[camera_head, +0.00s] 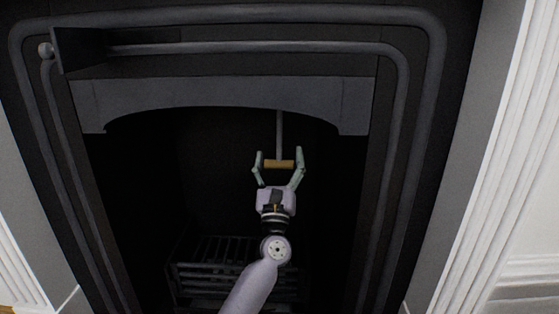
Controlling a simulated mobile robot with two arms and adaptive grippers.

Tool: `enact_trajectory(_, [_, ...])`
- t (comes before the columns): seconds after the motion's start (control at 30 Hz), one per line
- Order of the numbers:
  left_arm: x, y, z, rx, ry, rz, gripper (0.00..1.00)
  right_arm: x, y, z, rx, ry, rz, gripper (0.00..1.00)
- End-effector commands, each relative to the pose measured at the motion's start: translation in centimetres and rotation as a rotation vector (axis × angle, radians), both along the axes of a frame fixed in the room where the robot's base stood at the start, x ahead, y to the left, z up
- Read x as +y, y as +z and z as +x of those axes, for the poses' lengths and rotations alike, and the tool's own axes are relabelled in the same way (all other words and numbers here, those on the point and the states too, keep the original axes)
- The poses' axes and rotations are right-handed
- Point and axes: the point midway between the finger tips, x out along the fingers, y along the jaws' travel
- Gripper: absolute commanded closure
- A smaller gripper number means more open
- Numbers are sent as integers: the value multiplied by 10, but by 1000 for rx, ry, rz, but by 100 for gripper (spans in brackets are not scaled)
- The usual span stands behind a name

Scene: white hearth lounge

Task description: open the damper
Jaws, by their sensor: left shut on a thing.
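The damper handle (279,164) is a short wooden crossbar at the lower end of a thin grey rod (279,130). The rod hangs from under the arched top of the fireplace opening. My left gripper (278,163) reaches up from below, with one finger on each side of the handle. It is shut on the handle's ends. The damper plate itself is hidden above the arch. My right gripper is not in view.
The dark metal fireplace surround (225,95) frames the opening above and at both sides. A black grate (210,270) stands low inside, behind my arm. White mantel moulding (500,150) stands at the right. The space around the handle is clear.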

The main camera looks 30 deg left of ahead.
Motion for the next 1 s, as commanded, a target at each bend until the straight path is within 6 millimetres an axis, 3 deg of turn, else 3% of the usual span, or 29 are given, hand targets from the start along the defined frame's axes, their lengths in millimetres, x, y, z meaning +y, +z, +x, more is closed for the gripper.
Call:
enact_trajectory(0.13, [3, 1, -1, -2, 8, 0, 77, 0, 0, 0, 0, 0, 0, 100])
enact_trajectory(0.17, [3, 1, -1, -3, 8, 0, 25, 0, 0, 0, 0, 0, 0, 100])
enact_trajectory(0.3, [3, 1, -1, -2, 7, 0, 16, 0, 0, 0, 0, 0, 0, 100])
enact_trajectory(0.4, [2, 1, -1, -3, 5, 0, 10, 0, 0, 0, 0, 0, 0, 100])
enact_trajectory(0.77, [-1, -3, -3, 0, 1, 0, 10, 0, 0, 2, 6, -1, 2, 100])
enact_trajectory(1.0, [-14, -25, -28, 3, 1, 1, 10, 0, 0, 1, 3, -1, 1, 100])
